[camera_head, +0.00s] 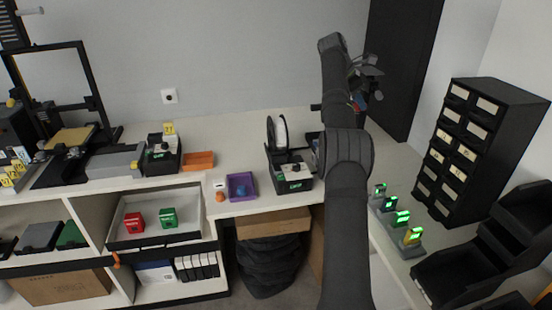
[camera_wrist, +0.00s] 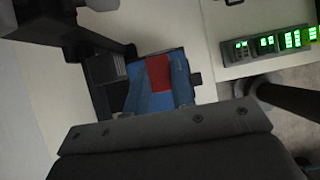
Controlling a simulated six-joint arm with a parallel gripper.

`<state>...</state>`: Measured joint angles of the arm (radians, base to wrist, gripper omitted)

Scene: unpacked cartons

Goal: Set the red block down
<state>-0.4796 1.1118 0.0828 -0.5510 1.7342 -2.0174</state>
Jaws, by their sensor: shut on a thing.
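My gripper (camera_head: 358,101) is in the upper right of the head view, small and partly hidden by my own arm. A red block (camera_wrist: 159,73) shows in the middle of the wrist view, with blue surfaces on both sides and below it. My gripper is shut on it. Whether the blue belongs to my fingers or to something beneath, I cannot tell. The block is above or near the back right of the white table (camera_head: 225,160); contact with a surface cannot be made out. Another red item (camera_head: 135,222) sits in a white tray at the left.
A dark device (camera_head: 290,172) stands left of my arm. A purple bin (camera_head: 241,186) and an orange tray (camera_head: 198,160) lie further left. Several green-lit units (camera_head: 400,218) line the right bench, beside a black drawer cabinet (camera_head: 475,145). Bare table lies behind the purple bin.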

